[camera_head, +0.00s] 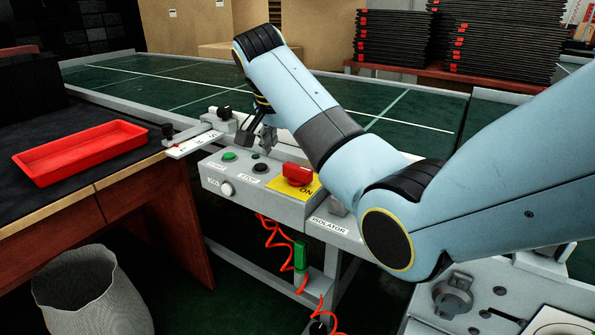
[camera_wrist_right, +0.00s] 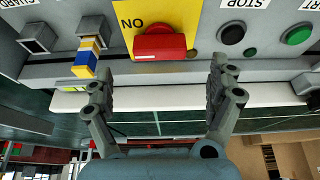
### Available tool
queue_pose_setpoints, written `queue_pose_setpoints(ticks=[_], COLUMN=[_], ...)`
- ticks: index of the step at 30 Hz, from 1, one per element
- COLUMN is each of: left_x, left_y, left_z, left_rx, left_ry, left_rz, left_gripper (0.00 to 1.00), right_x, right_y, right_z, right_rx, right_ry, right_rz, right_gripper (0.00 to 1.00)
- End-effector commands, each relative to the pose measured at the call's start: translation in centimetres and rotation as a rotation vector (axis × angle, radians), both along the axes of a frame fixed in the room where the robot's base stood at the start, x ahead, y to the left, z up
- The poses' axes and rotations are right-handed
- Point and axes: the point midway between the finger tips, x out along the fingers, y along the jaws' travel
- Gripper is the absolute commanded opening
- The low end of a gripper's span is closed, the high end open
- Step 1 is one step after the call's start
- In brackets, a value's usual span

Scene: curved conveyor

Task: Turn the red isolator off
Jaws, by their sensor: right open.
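The red isolator (camera_head: 297,174) is a red knob on a yellow plate on the sloped face of the grey control box (camera_head: 255,196), below the label-side end. The plate shows the word ON beside the knob. In the right wrist view the isolator (camera_wrist_right: 160,43) appears upside down, ahead of my fingers and between their lines. My right gripper (camera_head: 258,137) is behind the box's back edge, up and left of the isolator. In the wrist view my right gripper (camera_wrist_right: 160,90) has its two fingers wide apart with nothing between them. My left gripper is not in view.
A green button (camera_head: 229,156) and a black button (camera_head: 260,167) sit left of the isolator. A red tray (camera_head: 80,151) lies on the left bench, above a grey bin (camera_head: 90,295). The green conveyor (camera_head: 170,90) runs behind. Black stacked trays (camera_head: 505,42) stand at back right.

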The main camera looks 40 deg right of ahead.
Motion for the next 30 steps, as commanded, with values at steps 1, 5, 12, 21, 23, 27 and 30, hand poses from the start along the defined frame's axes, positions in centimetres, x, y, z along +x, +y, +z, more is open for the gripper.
queue_pose_setpoints(ticks=[1, 5, 12, 21, 23, 27, 30], left_x=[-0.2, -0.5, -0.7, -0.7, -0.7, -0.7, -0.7], left_y=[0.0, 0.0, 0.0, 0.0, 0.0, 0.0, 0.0], left_z=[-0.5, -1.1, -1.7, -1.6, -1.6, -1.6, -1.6], left_rx=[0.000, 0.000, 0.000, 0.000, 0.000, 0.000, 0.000], left_ry=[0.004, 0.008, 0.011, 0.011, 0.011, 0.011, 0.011], left_rz=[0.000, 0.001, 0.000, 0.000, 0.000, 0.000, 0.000], left_gripper=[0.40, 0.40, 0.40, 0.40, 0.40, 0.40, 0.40], right_x=[0.0, 0.4, 0.8, 0.8, 0.8, 0.8, 0.8], right_y=[-0.5, -1.3, -2.1, -2.1, -2.1, -2.1, -2.1], right_z=[-1.4, -3.6, -5.5, -5.6, -5.5, -5.5, -5.6], right_rx=[-0.002, 0.000, 0.000, 0.000, 0.000, 0.000, 0.000], right_ry=[0.005, 0.004, 0.001, -0.001, 0.000, 0.000, 0.000], right_rz=[-0.001, 0.001, 0.001, 0.001, 0.002, 0.002, 0.002], right_gripper=[0.90, 0.90, 0.90, 0.89, 0.81, 0.63, 0.50])
